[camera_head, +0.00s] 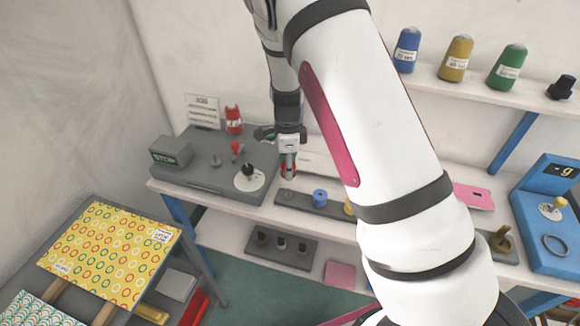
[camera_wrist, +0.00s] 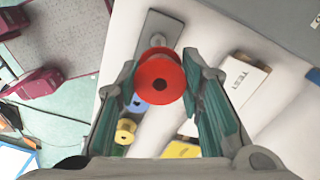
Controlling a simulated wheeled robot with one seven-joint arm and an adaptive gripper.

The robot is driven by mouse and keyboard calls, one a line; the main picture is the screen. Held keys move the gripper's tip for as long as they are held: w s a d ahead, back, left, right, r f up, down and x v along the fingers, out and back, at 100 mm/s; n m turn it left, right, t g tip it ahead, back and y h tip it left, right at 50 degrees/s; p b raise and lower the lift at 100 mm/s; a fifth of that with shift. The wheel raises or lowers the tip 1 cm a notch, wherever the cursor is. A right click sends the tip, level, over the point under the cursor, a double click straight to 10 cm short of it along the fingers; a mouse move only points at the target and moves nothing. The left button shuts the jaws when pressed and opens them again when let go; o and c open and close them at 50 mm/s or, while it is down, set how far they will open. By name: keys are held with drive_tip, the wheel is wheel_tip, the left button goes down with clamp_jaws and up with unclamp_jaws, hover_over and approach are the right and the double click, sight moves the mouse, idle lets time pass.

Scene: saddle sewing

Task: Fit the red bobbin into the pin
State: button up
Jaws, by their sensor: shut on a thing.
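My gripper (camera_head: 288,172) is shut on the red bobbin (camera_wrist: 160,83). In the wrist view the bobbin sits between the two green-padded fingers, with its round end and dark centre hole facing the camera. In the head view only a little red (camera_head: 283,170) shows at the fingertips. The gripper is over the left end of the grey bobbin rack (camera_head: 292,200), to the right of the grey machine. I cannot tell how high the bobbin is above the rack. Which part is the pin is unclear; the machine carries a white disc (camera_head: 242,183) with a black knob.
A blue bobbin (camera_head: 320,198) and a yellow bobbin (camera_head: 349,208) stand on the rack to the right. A white labelled box (camera_wrist: 245,78) lies on the shelf nearby.

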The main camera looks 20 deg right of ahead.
drive_tip(key=shift+s+m, duration=0.15)
drive_tip(key=shift+m, duration=0.45)
drive_tip(key=shift+f, duration=0.2)
drive_tip(key=shift+f+b, duration=0.6)
drive_tip(key=shift+f, duration=1.75)
drive_tip(key=shift+f+b, duration=0.6)
drive_tip(key=shift+f, duration=1.35)
drive_tip(key=o, duration=1.4)
wheel_tip(320, 180, up, 12)
drive_tip(key=shift+r, duration=0.1)
